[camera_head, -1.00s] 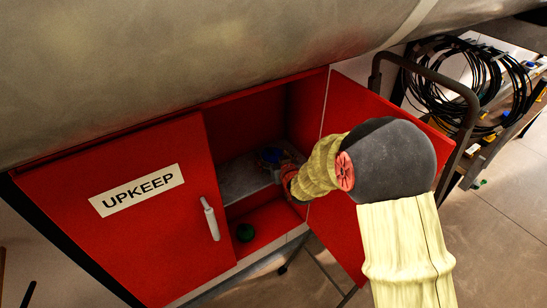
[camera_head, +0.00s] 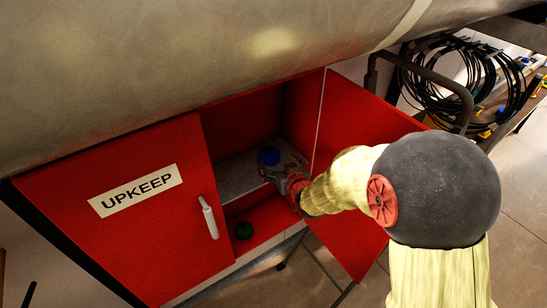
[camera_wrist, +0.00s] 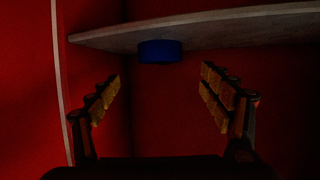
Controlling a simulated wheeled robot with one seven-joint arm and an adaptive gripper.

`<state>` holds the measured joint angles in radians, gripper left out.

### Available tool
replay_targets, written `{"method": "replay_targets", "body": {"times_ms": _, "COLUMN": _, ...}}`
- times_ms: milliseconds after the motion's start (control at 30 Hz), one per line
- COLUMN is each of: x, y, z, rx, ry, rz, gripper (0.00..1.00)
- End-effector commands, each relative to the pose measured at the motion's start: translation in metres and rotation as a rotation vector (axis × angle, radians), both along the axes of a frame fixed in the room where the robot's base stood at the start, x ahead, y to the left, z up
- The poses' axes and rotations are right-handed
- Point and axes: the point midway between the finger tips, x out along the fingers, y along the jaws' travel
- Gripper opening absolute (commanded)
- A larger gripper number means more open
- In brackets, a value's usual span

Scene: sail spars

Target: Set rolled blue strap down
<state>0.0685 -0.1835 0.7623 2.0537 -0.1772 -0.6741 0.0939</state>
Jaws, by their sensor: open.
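The rolled blue strap (camera_head: 269,155) rests on the grey shelf (camera_head: 240,178) inside the red cabinet. In the wrist view the strap (camera_wrist: 160,51) sits at the shelf's edge, ahead of the fingers and apart from them. My gripper (camera_head: 282,172) is at the cabinet opening, just in front of the strap. In the wrist view my gripper (camera_wrist: 160,90) is open, with nothing between its fingers.
The cabinet's left door (camera_head: 130,215), marked UPKEEP, is closed; its right door (camera_head: 365,150) stands open beside my arm. A green roll (camera_head: 244,230) lies on the cabinet floor. A cart with coiled black cable (camera_head: 470,85) stands at the right.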

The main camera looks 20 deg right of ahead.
Motion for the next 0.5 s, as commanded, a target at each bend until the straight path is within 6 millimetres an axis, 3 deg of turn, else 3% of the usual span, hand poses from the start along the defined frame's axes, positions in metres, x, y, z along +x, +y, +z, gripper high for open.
{"method": "replay_targets", "body": {"times_ms": 133, "x": -0.020, "y": -0.001, "z": 0.009, "rx": -0.001, "ry": -0.001, "rz": 0.000, "gripper": 0.79}}
{"method": "replay_targets", "body": {"times_ms": 367, "x": -0.034, "y": -0.002, "z": 0.016, "rx": -0.001, "ry": 0.002, "rz": -0.001, "gripper": 0.79}}
{"method": "replay_targets", "body": {"times_ms": 500, "x": -0.043, "y": -0.004, "z": 0.034, "rx": -0.016, "ry": 0.044, "rz": -0.014, "gripper": 0.79}}
